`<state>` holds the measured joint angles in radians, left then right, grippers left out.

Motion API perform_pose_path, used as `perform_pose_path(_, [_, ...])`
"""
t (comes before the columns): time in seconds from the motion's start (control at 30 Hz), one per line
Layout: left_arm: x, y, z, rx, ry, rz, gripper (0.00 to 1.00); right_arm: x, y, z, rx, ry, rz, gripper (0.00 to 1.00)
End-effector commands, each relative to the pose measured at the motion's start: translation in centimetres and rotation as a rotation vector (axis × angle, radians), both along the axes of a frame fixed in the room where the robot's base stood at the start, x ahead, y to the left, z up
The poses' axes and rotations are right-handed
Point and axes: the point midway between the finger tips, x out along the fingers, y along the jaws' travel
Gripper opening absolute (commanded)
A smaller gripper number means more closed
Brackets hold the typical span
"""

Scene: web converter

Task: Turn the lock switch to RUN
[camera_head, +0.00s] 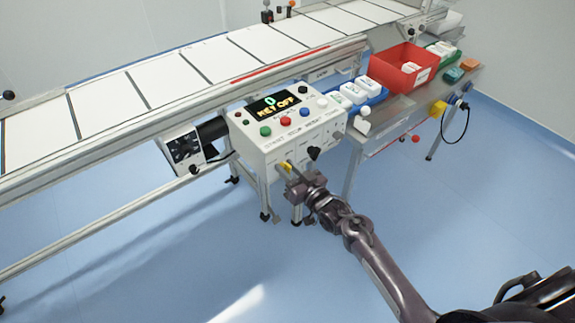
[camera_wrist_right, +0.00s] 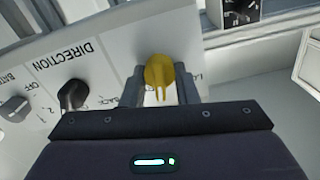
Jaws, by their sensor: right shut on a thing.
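The lock switch is a yellow key-like knob (camera_head: 285,167) on the front face of the white control box (camera_head: 250,143), near its lower left. It also shows in the right wrist view (camera_wrist_right: 160,70). My right gripper (camera_head: 290,173) is shut on this yellow knob, with one grey finger on each side of it in the right wrist view (camera_wrist_right: 160,92). The display (camera_head: 274,103) on top of the box shows a green 0 and orange text that seems to read KEY OFF. Any RUN marking near the knob is hidden or too small to read. My left gripper is not in view.
A black DIRECTION knob (camera_wrist_right: 73,94) and a grey knob (camera_wrist_right: 14,108) sit beside the lock switch. Coloured buttons (camera_head: 265,131) line the box top. The conveyor (camera_head: 150,88) runs behind. A red bin (camera_head: 402,68) stands on the side table. The floor in front is clear.

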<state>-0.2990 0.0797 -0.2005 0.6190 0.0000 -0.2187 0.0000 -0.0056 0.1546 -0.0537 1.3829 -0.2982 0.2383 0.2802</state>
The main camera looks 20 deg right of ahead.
Motion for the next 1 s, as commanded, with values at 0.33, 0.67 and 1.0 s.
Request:
perform_pose_path(0.33, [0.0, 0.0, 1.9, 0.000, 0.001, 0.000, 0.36, 0.0, -0.1, 0.0, 0.298, 0.111, 0.000, 0.04])
perform_pose_path(0.67, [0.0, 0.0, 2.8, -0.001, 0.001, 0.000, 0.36, 0.1, -0.2, -0.1, 0.493, 0.181, -0.001, 0.04])
perform_pose_path(1.0, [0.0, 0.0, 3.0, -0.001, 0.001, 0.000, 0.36, 0.0, -0.2, -0.3, 0.569, 0.210, 0.001, 0.04])
